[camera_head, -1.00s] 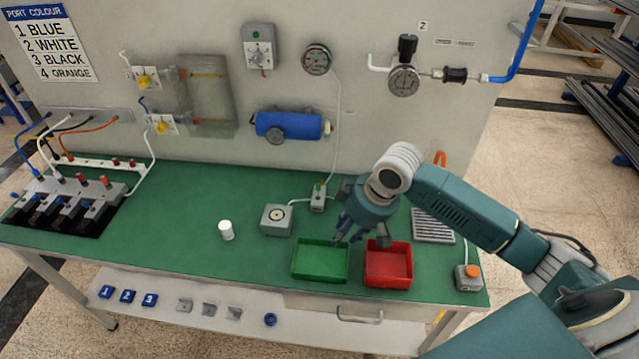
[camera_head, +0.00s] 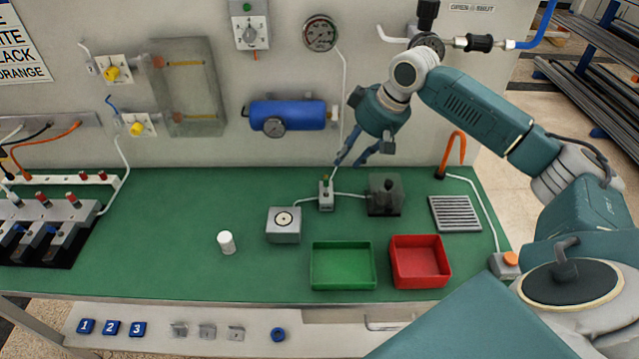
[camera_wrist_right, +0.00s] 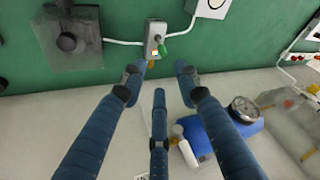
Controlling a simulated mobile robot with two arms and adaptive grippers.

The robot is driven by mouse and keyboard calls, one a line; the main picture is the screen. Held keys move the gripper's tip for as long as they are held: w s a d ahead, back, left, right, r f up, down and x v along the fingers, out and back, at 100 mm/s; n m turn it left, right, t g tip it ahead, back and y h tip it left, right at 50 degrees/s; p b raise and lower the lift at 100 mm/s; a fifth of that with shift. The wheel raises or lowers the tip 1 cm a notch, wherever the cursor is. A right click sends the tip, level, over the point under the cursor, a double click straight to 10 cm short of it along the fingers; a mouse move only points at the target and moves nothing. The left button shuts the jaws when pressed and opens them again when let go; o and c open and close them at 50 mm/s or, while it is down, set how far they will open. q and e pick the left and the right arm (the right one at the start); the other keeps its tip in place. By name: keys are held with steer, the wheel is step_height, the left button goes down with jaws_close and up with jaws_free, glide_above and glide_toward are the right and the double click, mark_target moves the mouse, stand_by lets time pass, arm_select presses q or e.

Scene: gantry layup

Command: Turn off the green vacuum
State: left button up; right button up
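A small grey switch box (camera_head: 326,196) stands on the green table in the head view, with thin white lines running to it. In the right wrist view the box (camera_wrist_right: 155,35) shows a green lever (camera_wrist_right: 162,45) and a small lit patch, and lies just beyond the fingertips. The lever's exact position is hard to judge. My right gripper (camera_head: 352,161) hangs above and behind the box, fingers spread and empty. In the right wrist view the open gripper (camera_wrist_right: 158,80) points toward the box, apart from it. My left gripper is not in view.
A grey block with a round pad (camera_head: 284,224) and a dark clear box (camera_head: 384,195) flank the switch box. A green tray (camera_head: 343,282) and red tray (camera_head: 421,280) are in front. A blue tank (camera_head: 290,115) hangs on the wall behind. A white cylinder (camera_head: 226,242) stands left.

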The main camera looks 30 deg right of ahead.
mark_target(328, 180)
steer(key=x, duration=0.3)
steer(key=p+x, duration=0.1)
steer(key=x, duration=0.3)
steer(key=p+x, duration=0.1)
steer(key=x, duration=0.3)
steer(key=shift+w+a, duration=0.25)
steer(key=shift+w, duration=0.2)
steer(key=shift+w+f, duration=0.15)
steer(key=shift+f, duration=0.3)
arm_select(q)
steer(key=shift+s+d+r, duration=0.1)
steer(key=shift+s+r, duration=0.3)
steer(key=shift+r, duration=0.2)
